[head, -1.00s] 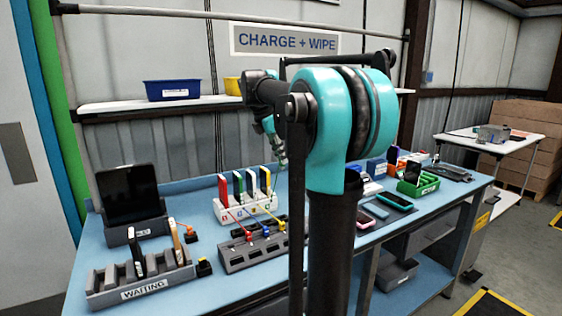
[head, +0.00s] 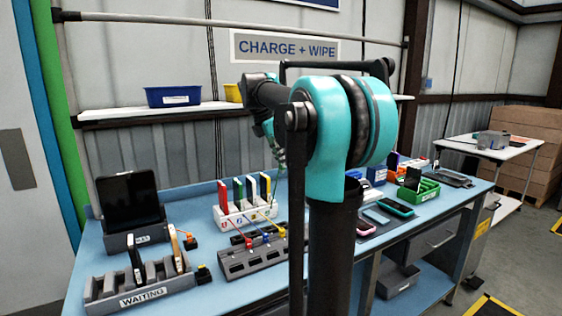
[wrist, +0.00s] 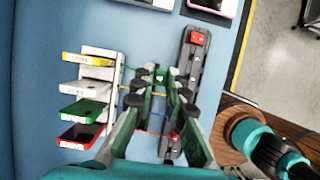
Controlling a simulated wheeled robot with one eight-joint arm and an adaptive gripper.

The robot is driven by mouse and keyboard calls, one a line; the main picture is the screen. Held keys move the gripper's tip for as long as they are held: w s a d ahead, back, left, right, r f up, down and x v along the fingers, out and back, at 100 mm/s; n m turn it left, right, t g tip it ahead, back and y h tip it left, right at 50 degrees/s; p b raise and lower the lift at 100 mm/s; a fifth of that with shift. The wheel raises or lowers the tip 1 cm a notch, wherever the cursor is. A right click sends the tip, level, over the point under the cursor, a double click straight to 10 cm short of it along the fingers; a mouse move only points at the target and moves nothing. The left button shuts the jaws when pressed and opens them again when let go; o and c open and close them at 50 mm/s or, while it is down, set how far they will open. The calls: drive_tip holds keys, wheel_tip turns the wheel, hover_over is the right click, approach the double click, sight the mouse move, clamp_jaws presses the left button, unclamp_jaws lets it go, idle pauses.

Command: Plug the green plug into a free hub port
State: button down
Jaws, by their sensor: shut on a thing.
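In the wrist view the green plug (wrist: 160,76) is between the fingertips of my gripper (wrist: 159,82), which is shut on it. The grey hub strip (wrist: 194,52) with a red switch lies just right of the fingertips; the fingers hide part of it. In the head view the hub (head: 252,260) has red, blue and yellow plugs at it. Whether they are seated is too small to tell. My gripper (head: 279,157) shows only in part there, behind my arm, above the bench. The plug cannot be made out in the head view.
A white stand (head: 232,219) holding red, green, yellow and white devices is behind the hub; it also shows in the wrist view (wrist: 88,118). Thin coloured cables run from it to the hub. A grey WAITING rack (head: 140,290) stands at front left. Phones (head: 396,207) lie right.

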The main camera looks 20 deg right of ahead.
drive_tip(key=shift+r, duration=0.2)
idle(0.3)
drive_tip(key=shift+r, duration=1.4)
drive_tip(key=shift+f, duration=0.15)
wheel_tip(320, 180, down, 16)
drive_tip(key=shift+r, duration=0.2)
idle(1.5)
drive_tip(key=shift+s, duration=0.1)
drive_tip(key=s+d, duration=0.1)
drive_tip(key=s, duration=0.8)
drive_tip(key=shift+d, duration=0.4)
idle(0.7)
idle(0.5)
